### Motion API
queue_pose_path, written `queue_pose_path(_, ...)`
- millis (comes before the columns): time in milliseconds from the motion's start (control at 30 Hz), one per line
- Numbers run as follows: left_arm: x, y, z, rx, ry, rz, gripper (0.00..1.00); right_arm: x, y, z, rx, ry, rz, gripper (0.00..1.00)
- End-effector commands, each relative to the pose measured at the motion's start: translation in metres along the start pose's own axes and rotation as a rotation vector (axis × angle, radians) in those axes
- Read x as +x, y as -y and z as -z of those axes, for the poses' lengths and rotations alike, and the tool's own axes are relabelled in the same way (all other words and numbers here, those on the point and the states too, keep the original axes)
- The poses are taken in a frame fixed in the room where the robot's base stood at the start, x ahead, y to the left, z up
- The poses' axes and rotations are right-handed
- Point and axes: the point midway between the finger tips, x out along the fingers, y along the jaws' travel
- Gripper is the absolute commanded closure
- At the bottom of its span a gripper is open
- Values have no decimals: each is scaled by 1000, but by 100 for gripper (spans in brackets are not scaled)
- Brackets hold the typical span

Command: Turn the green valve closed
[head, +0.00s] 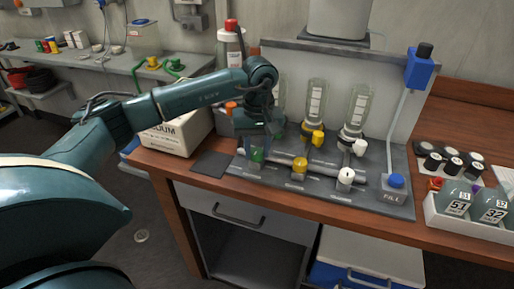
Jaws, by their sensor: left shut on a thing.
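The green valve (257,156) is at the left end of a grey valve panel (315,188) on the wooden bench. My left arm reaches in from the left, and its gripper (254,148) points down onto the green valve. The gripper is shut on the valve, and its fingers and wrist hide part of it. A yellow valve (299,168) and a white valve (346,176) stand to the right in the same row. The angle of the green valve's handle cannot be told. My right gripper is not in view.
Upright clear bottles (315,100) stand behind the valves. A blue button (396,181) sits at the panel's right, below a blue box (420,70) on a post. A white tray of bottles (470,235) is at the far right. A dark mat (212,164) lies left of the panel.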

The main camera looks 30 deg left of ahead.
Motion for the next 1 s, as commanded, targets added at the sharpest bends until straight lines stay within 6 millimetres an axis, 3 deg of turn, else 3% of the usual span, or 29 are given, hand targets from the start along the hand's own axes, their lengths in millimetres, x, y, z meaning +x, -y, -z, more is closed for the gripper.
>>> queue_pose_path(167, -1, 0, 0, 1, -1, 0, 92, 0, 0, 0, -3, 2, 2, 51)
queue_pose_path(200, -1, 0, 0, 1, -1, 0, 68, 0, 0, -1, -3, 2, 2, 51)
queue_pose_path(433, -1, 0, 0, 0, -1, 0, 49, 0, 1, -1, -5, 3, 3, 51)
queue_pose_path(767, -5, 0, 0, 0, -1, -1, 48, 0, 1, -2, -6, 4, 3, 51)
queue_pose_path(1000, -45, -1, 1, 0, -4, -5, 48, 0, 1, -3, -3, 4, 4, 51)
